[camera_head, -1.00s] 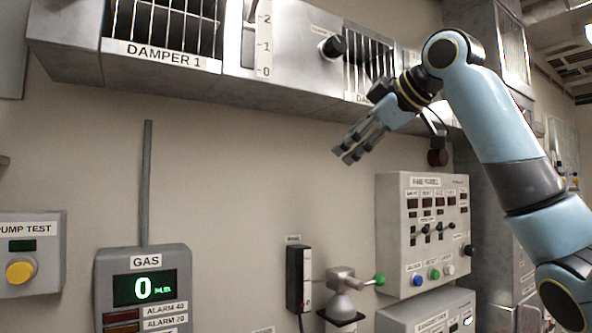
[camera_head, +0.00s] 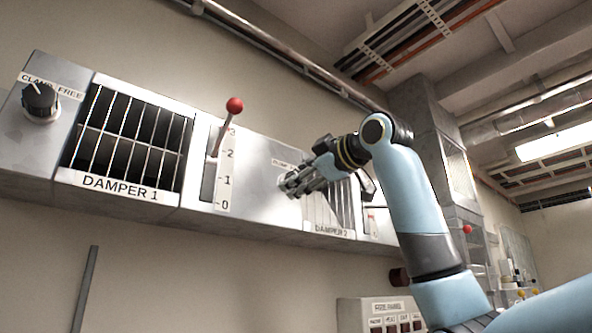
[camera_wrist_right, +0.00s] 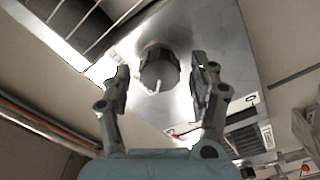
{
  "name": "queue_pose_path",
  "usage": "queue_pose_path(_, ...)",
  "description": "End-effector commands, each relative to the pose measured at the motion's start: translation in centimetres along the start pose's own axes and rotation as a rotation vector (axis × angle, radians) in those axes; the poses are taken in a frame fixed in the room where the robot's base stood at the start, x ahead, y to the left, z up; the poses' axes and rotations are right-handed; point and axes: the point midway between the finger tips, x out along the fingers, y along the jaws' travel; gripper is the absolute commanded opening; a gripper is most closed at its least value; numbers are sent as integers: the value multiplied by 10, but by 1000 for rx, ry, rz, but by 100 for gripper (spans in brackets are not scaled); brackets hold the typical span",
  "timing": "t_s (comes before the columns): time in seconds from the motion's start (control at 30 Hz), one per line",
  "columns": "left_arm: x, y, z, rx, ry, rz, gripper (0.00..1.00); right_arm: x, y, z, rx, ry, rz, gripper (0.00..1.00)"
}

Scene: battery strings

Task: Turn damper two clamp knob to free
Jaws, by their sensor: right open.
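The damper two clamp knob (camera_wrist_right: 158,70) shows in the right wrist view as a dark round knob with a pale pointer mark, on a bright metal panel. In the head view my right gripper hides it, in front of the panel just left of the damper 2 grille (camera_head: 343,207). My right gripper (camera_head: 292,184) is open. In the right wrist view its two fingers (camera_wrist_right: 160,85) stand on either side of the knob, with gaps visible; whether the tips are level with the knob I cannot tell. My left gripper is not in view.
The damper 1 grille (camera_head: 128,140) is at left, with its own clamp knob (camera_head: 40,102) beside it. A red-ball lever (camera_head: 234,106) stands on a numbered scale between the dampers. A fuse panel (camera_head: 385,313) is below. Pipes and cable trays run overhead.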

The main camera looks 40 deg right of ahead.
Motion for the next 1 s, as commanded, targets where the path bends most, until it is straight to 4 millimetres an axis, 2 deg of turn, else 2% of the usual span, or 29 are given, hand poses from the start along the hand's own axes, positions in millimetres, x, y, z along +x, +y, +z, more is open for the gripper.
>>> queue_pose_path(0.13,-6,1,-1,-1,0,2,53,11,0,0,0,0,-1,61)
queue_pose_path(0.43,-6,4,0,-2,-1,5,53,13,-1,1,-1,-1,0,59)
queue_pose_path(0.83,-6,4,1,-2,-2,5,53,13,-1,1,0,-1,-1,7)
queue_pose_path(1.0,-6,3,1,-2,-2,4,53,13,-1,1,6,-1,-2,5)
